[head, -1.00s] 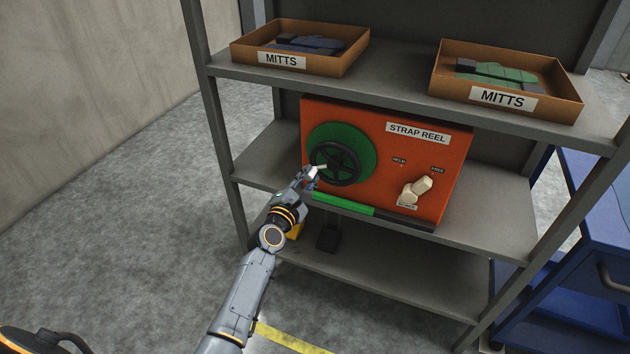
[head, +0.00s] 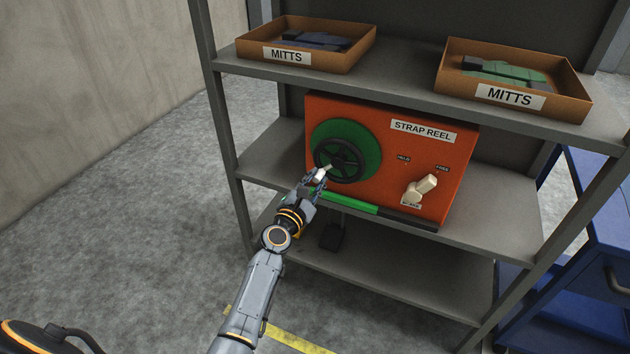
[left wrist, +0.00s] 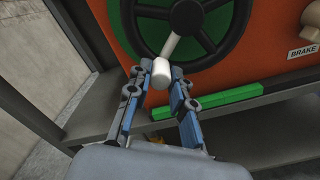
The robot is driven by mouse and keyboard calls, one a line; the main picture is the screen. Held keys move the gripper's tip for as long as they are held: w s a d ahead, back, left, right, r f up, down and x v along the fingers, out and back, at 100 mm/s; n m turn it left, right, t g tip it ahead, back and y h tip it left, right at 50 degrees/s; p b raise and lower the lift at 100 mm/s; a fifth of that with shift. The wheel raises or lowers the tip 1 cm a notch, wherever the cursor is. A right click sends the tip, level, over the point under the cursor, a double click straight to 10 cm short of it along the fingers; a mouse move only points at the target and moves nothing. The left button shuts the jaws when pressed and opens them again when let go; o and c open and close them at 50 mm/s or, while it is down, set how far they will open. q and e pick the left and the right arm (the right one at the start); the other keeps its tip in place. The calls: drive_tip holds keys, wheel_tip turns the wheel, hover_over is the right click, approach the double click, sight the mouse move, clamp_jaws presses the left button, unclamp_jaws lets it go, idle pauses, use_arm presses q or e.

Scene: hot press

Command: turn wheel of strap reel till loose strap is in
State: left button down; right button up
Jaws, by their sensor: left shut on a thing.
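The orange strap reel box (head: 395,155) stands on the middle shelf. It bears a green disc (head: 369,142) with a dark spoked wheel (head: 341,145) on its left side. The wheel also shows in the left wrist view (left wrist: 228,50), with a white crank knob (left wrist: 161,68) at its lower left. My left gripper (head: 318,178) is shut on this knob, its fingers on both sides of it in the left wrist view (left wrist: 160,86). A green strip (head: 350,203) runs along the front base of the box, with a dark stretch at its right. My right gripper is out of view.
A cream brake lever (head: 420,189) is on the box's right side. Two cardboard boxes of mitts, left (head: 290,57) and right (head: 510,98), sit on the shelf above. A grey shelf post (head: 222,130) stands left of my gripper. A blue cabinet (head: 570,240) is at right.

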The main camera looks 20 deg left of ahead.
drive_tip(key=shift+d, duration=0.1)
use_arm(q)
drive_tip(key=c, duration=1.2)
unclamp_jaws()
drive_tip(key=shift+o, duration=0.2)
drive_tip(key=s, duration=1.2)
drive_tip(key=shift+a, duration=0.2)
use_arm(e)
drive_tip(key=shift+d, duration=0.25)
